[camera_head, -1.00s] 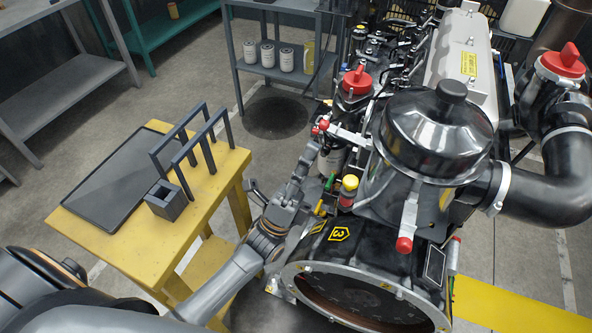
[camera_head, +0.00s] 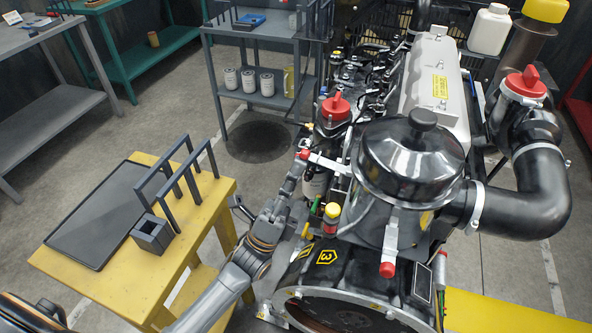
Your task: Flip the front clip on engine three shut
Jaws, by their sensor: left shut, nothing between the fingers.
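Engine three carries a yellow "3" label (camera_head: 324,257) on its black front cover. On it sits a round black filter housing (camera_head: 411,160) with two silver clips. One clip (camera_head: 328,162) sticks out to the left of the housing and ends in a red tip (camera_head: 304,154). The other clip (camera_head: 391,238) lies down along the housing's near side, its red tip low. My left gripper (camera_head: 299,165) is shut and empty, its fingertips right at the red tip of the left clip. I cannot tell whether they touch. My right gripper is out of view.
A yellow-capped filler (camera_head: 332,212) and a red cap (camera_head: 335,107) stand close to my left arm. A yellow bench (camera_head: 190,262) with a black tray (camera_head: 62,240) and dark rack stands at the left. A black pipe (camera_head: 540,190) curves at the right.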

